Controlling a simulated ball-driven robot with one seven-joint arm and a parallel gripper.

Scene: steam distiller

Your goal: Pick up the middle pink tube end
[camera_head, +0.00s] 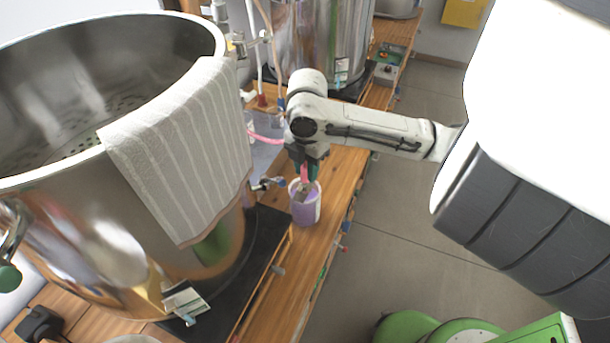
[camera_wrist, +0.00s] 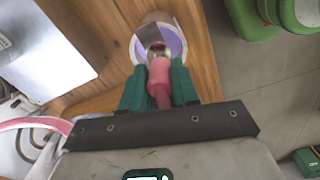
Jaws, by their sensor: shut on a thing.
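The pink tube end (camera_wrist: 159,78) is in the wrist view, between the two green fingers of my gripper (camera_wrist: 158,88). My gripper is shut on it. The tube end has a metal tip (camera_wrist: 156,48) pointing at a cup with purple inside (camera_wrist: 176,46). In the head view my gripper (camera_head: 306,172) is just above that purple and white cup (camera_head: 306,207) on the wooden bench. Pink tubing (camera_head: 264,138) shows to the left of my gripper. I cannot tell whether the metal tip is inside the cup or over it.
A large steel pot (camera_head: 110,235) with a striped towel (camera_head: 185,150) over its rim stands at the left. Another steel vessel (camera_head: 325,45) stands behind my gripper. The wooden bench (camera_head: 345,178) is narrow, with small valves along its right edge. Open floor (camera_head: 395,235) lies to the right.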

